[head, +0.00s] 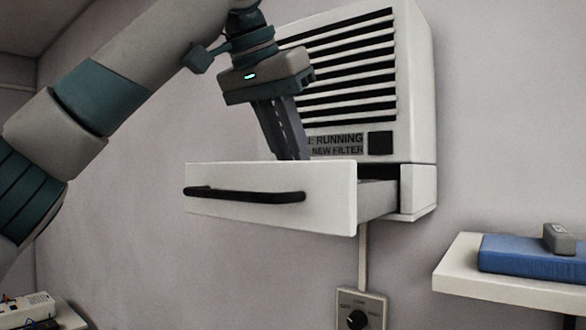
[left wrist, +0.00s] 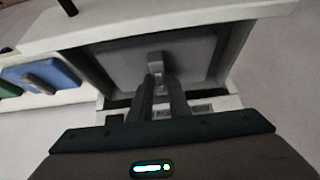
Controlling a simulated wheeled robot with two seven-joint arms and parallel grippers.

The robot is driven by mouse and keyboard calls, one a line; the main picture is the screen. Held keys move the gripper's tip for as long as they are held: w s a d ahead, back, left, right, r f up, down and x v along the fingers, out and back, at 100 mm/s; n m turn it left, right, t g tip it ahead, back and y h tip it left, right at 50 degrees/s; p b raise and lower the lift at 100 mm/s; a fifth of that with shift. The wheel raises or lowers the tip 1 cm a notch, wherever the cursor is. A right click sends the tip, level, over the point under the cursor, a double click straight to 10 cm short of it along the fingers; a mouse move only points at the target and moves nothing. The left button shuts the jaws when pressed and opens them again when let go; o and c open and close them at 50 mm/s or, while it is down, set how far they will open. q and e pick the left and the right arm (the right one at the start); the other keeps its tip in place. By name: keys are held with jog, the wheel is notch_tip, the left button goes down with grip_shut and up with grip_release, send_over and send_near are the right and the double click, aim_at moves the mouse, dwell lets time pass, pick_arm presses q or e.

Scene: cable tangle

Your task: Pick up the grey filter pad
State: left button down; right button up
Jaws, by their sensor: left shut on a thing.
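The grey filter pad (left wrist: 115,62) lies in the open drawer in the left wrist view, with a small raised grey grip block (left wrist: 155,57) at its middle. The drawer front hides the pad in the head view. My left gripper (head: 291,155) reaches down into the drawer from above, its fingertips hidden behind the front panel. In the left wrist view my left gripper (left wrist: 159,78) is shut on the pad's grip block. My right gripper is in neither view.
The white drawer (head: 245,213) with a black handle (head: 245,196) sticks out of a louvred wall unit (head: 415,80). A dial box (head: 361,310) is below. At right, a white shelf (head: 500,289) holds a blue pad (head: 520,258) with a grey grip.

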pick_arm(q)
notch_tip(320, 180, up, 4)
jog(key=shift+f, duration=0.1)
jog(key=shift+r, duration=0.8)
jog(key=shift+s+a+b, duration=0.15)
jog(key=shift+s+b, duration=0.05)
jog(key=shift+b, duration=0.2)
jog(key=s+a+b, duration=0.6)
jog(key=s+a, duration=0.5)
jog(key=s, duration=0.4)
jog(key=shift+s+r, duration=0.15)
jog(key=shift+s, duration=0.15)
jog(key=shift+a, duration=0.2)
